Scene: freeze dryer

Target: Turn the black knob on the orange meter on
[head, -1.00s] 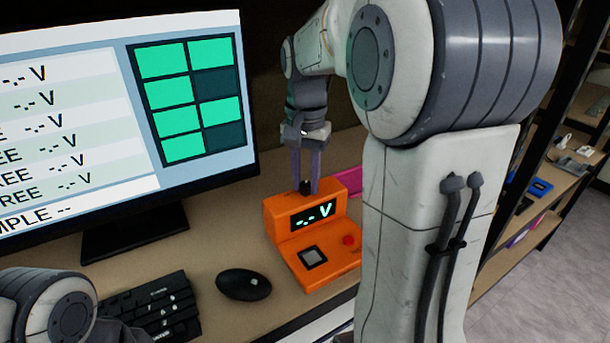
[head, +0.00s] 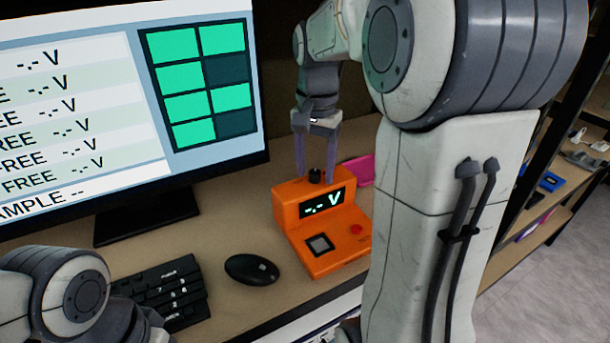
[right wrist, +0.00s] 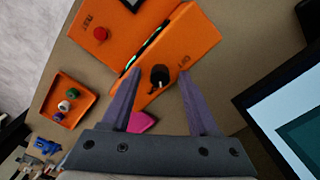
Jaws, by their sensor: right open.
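The orange meter (head: 290,213) stands on the desk with its display (head: 322,203) lit, showing "-.- V". Its black knob (head: 315,175) sits on the top face; it also shows in the right wrist view (right wrist: 159,77), with a pale mark on it. My right gripper (head: 315,178) is open above the meter, with one finger on each side of the knob. In the right wrist view, gaps show between the knob and both fingers. My left arm shows at the lower left of the head view; its gripper is not visible.
A monitor (head: 80,120) stands left of the meter, with a keyboard (head: 170,290) and a black mouse (head: 251,269) in front. A pink object (head: 358,171) lies behind the meter. The right wrist view shows an orange tray (right wrist: 82,88) with small coloured items.

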